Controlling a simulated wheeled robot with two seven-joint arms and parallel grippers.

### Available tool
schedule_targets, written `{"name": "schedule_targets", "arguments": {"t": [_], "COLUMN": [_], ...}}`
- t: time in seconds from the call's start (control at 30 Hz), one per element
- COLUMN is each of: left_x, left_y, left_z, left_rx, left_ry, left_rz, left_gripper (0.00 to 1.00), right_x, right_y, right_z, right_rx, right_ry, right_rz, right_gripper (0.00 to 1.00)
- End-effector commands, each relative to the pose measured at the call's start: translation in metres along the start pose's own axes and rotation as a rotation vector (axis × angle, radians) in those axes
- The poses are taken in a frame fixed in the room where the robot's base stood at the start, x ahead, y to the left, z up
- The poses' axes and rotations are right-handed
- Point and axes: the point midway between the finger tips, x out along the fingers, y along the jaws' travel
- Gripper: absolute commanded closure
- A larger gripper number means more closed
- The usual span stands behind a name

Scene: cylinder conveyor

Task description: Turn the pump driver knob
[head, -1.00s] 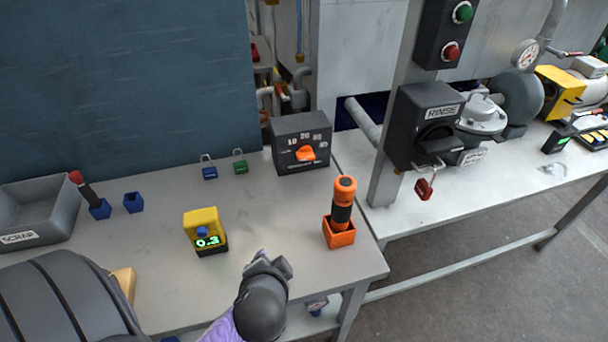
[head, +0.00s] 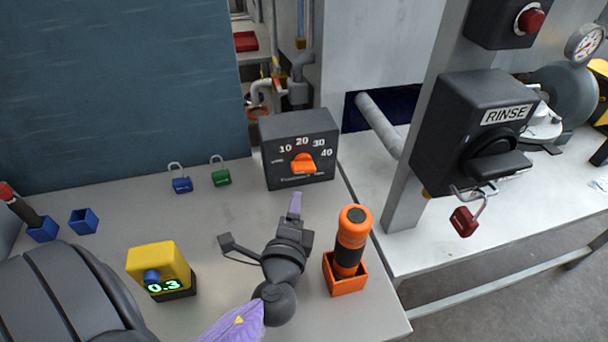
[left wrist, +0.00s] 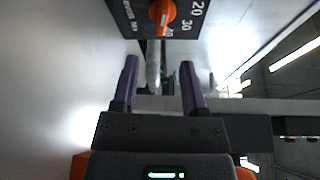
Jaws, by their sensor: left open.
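The pump driver is a dark box (head: 270,150) at the back edge of the bench, with a dial marked 10, 20, 30 and 40. Its orange knob (head: 304,163) sits at the middle of the front face. The knob also shows at the top of the left wrist view (left wrist: 162,14). My left gripper (head: 295,206) is in front of the box, short of the knob and not touching it. In the left wrist view the two purple fingers (left wrist: 160,84) are apart with nothing between them. My right gripper is not in view.
An orange and black cylinder in an orange holder (head: 346,283) stands right of my left gripper. A yellow meter reading 0.3 (head: 158,262) is to the left. Blue (head: 181,185) and green (head: 221,178) padlocks lie left of the box. The RINSE switch box (head: 465,125) carries a red padlock (head: 464,221).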

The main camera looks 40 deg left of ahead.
Motion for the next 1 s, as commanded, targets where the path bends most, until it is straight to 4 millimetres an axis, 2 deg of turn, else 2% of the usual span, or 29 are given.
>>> {"name": "schedule_targets", "arguments": {"t": [0.3, 0.4, 0.53, 0.77, 0.87, 1.0], "left_x": [0.07, 0.085, 0.094, 0.095, 0.095, 0.095], "left_y": [-0.003, -0.002, -0.002, -0.002, -0.002, -0.002], "left_z": [0.001, 0.001, 0.001, 0.001, 0.001, 0.001], "left_rx": [0.0, -0.001, -0.002, -0.002, -0.002, -0.002], "left_ry": [-0.002, -0.002, -0.001, -0.001, -0.001, -0.001], "left_rz": [-0.004, -0.002, -0.001, 0.0, 0.0, 0.0], "left_gripper": [0.44, 0.44, 0.44, 0.44, 0.61, 0.91], "right_x": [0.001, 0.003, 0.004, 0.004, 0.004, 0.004], "right_y": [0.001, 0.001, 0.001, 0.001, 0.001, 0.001], "right_z": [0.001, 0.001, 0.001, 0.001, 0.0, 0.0], "right_rx": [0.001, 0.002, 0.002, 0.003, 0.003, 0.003], "right_ry": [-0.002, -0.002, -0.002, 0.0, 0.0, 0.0], "right_rz": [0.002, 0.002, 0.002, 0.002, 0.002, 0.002], "right_gripper": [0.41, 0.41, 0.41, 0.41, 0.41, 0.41]}}
